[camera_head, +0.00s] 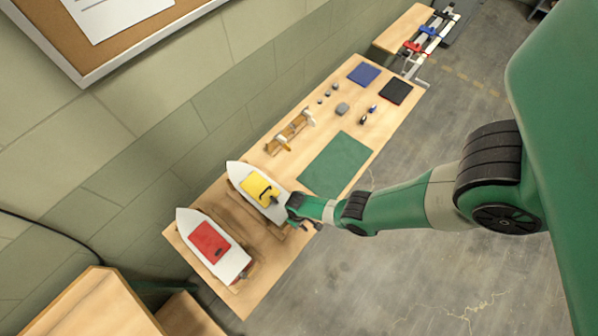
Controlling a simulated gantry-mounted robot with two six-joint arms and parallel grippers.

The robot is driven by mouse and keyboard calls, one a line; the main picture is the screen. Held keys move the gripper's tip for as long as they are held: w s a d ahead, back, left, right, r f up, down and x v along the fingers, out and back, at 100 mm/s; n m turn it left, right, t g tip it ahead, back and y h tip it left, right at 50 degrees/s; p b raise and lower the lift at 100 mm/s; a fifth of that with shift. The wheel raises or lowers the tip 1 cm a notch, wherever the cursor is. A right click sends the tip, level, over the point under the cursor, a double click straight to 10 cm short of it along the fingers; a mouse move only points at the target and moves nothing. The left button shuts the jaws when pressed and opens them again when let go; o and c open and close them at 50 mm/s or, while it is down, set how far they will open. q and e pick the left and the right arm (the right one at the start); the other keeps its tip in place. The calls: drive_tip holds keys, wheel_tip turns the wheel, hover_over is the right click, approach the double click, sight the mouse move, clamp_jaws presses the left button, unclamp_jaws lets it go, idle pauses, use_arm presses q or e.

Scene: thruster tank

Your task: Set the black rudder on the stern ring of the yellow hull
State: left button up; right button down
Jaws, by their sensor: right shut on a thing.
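The yellow hull (238,174), white-sided with a yellow deck (256,186), sits on the table with its bow to the upper left. A small dark piece (265,193) shows on its deck. My right gripper (292,216) is at the hull's stern end, low over the table, and is shut on a dark thing, taken as the black rudder. The rudder is too small and too covered by the gripper to make out its tilt. The stern ring is hidden by the gripper, so I cannot tell whether the rudder touches it. My left gripper is out of view.
A white hull with a red deck (210,241) lies nearer. A green mat (336,164), a wooden rack (289,132), small grey and dark parts (342,109), a blue mat (364,74) and a black mat (396,91) lie farther up the wooden table (245,305). A wall borders the left.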

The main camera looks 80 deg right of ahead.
drive_tip(key=shift+f, duration=0.15)
drive_tip(key=c, duration=0.7)
unclamp_jaws()
drive_tip(key=shift+o, duration=0.2)
